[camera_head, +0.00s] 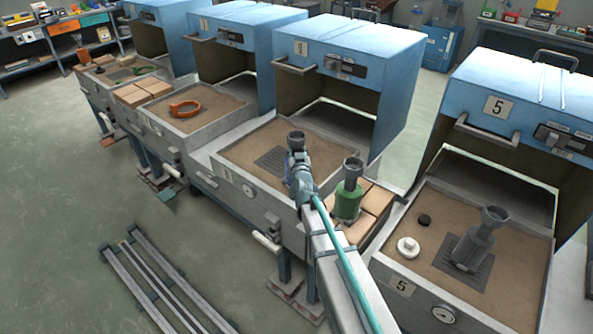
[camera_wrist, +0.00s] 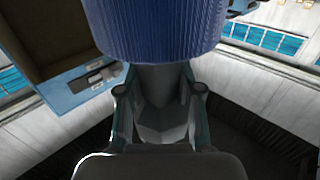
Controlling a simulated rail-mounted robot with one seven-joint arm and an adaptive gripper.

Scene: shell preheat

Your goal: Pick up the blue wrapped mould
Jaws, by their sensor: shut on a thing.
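The blue wrapped mould fills the top middle of the wrist view as a ribbed blue cylinder (camera_wrist: 155,28) with a grey neck. In the head view, its grey funnel cup (camera_head: 296,137) shows above my gripper, and most of its blue body is hidden behind my arm. My gripper (camera_wrist: 160,105) is shut on the mould, with a finger on each side of the grey neck. The mould looks upright, over or on the sand bed of the middle oven (camera_head: 240,152). I cannot tell whether its base touches the grate there.
A green wrapped mould (camera_head: 347,200) stands close to the right on brown blocks (camera_head: 372,200). A grey mould (camera_head: 478,240) stands in bed 5, by a white knob (camera_head: 408,246) and a black disc (camera_head: 424,220). An orange ring (camera_head: 184,108) lies in the left bed. Open blue hoods stand behind.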

